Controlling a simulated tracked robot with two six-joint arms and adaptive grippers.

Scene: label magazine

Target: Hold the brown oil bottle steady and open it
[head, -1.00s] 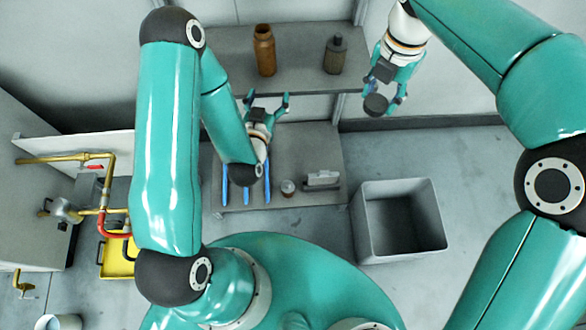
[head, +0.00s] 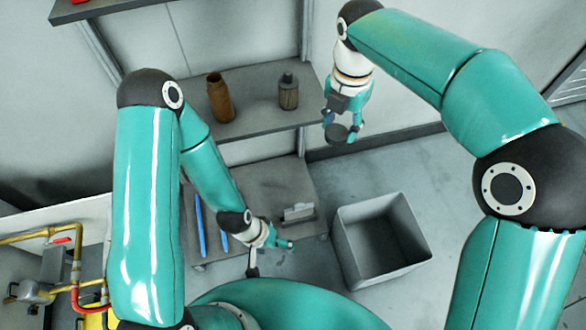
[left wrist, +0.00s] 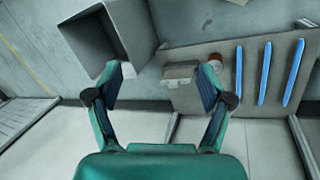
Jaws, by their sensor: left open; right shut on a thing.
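The brown oil bottle (head: 220,98) stands upright on the back shelf in the head view. Its top shows no cap that I can make out. No gripper touches it. My right gripper (head: 338,124) is shut on a dark round thing (head: 338,133), perhaps a cap, and holds it in the air to the right of the shelf. My left gripper (head: 288,246) is low, over the front of the lower table and well away from the bottle. It is open and empty, as the left wrist view (left wrist: 163,88) shows.
A dark grey bottle (head: 288,91) shares the shelf (head: 252,84). The lower table (head: 272,178) carries blue strips (head: 200,226), a grey block (head: 298,213) and a small jar (left wrist: 215,60). A grey bin (head: 348,242) stands right of it on open floor.

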